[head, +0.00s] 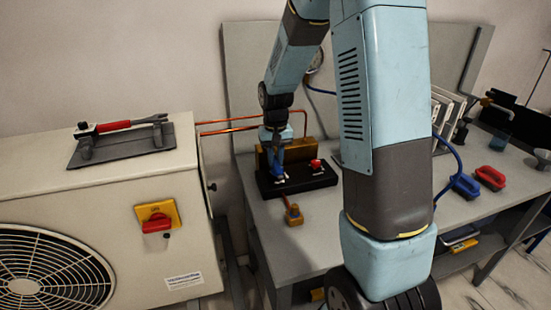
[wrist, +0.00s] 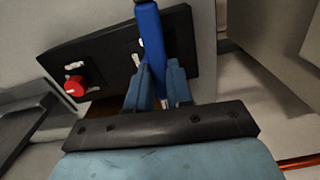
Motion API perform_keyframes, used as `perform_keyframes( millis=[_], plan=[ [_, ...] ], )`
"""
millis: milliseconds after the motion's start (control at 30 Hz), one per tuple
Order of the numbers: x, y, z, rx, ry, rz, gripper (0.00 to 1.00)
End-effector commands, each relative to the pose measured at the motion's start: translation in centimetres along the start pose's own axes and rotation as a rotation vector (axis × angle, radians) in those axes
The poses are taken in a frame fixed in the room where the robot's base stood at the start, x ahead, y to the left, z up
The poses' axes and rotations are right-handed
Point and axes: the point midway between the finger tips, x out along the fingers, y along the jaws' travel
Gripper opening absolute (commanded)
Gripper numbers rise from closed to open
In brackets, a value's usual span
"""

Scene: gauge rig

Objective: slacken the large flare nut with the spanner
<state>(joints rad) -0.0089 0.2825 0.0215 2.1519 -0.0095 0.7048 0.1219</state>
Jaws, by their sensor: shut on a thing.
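My gripper (head: 276,150) is low over the black block (head: 300,183) on the bench, near the end of the copper pipes. In the wrist view its two fingers (wrist: 158,88) are shut on a blue bar-shaped handle (wrist: 151,35), which runs away from the fingers across the black block. A red-handled tool (head: 115,126) with a forked end lies on a dark tray on the beige unit. I cannot make out the large flare nut.
The black block carries a red knob (wrist: 74,86). Copper pipes (head: 235,125) run from the beige unit (head: 100,195) to the bench (head: 262,222). A small orange-brown fitting (head: 292,214) sits near the bench's front left. Blue (head: 466,187) and red (head: 490,177) items lie to the right.

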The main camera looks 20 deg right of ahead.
Motion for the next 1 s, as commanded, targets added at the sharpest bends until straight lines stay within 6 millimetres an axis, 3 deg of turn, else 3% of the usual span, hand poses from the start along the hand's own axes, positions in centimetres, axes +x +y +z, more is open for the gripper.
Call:
perform_keyframes(
  millis=[1000],
  plan=[
    [0.0, 1.1, 0.1, -0.092, -0.002, 0.0, 0.0]
  ],
)
